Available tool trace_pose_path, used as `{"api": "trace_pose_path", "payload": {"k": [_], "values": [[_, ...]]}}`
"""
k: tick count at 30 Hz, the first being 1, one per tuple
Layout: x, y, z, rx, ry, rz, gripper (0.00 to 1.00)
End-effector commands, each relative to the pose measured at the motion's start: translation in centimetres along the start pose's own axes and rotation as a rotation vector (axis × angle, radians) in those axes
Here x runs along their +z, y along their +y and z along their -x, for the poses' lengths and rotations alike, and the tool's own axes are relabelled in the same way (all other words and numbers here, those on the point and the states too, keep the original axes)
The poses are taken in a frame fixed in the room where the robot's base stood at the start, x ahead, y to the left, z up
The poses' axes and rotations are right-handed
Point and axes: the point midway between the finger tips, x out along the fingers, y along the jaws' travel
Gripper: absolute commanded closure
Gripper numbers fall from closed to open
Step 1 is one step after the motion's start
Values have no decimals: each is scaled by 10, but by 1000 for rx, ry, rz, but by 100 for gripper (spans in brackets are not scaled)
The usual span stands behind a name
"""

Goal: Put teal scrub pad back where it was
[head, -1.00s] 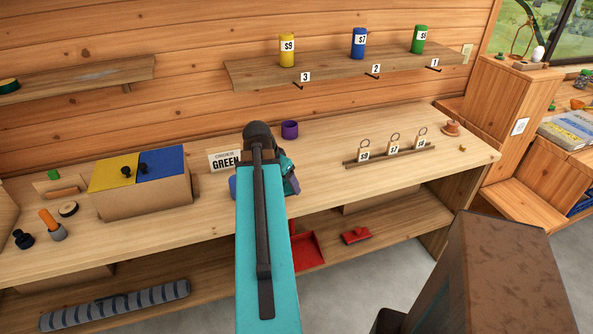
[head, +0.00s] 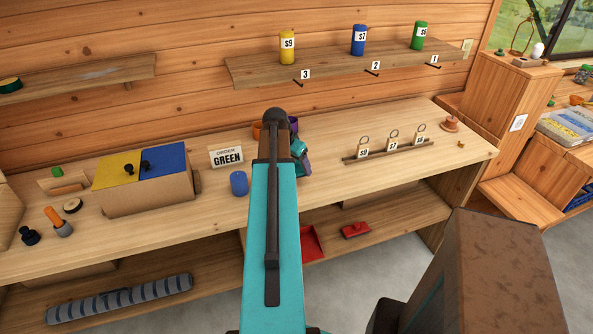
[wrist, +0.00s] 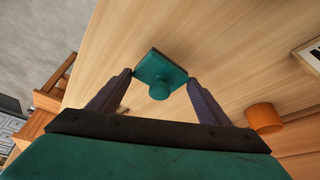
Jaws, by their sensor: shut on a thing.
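The teal scrub pad (wrist: 163,69) is a flat square with a round knob, seen between the fingers in the wrist view. My gripper (wrist: 160,80) is shut on it, one finger at each side. Bare pine bench top shows beyond the pad; I cannot tell how far above the bench it is.
A wall shelf (head: 330,73) holds several canisters. Bench between arm and rack is clear.

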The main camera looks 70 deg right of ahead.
Motion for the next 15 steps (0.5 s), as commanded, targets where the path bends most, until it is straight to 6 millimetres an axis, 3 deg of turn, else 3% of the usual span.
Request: {"api": "trace_pose_path", "payload": {"k": [8, 15], "values": [[1, 0, -1, 1, 0, 0, 53], [6, 1, -14, 2, -1, 0, 53]]}}
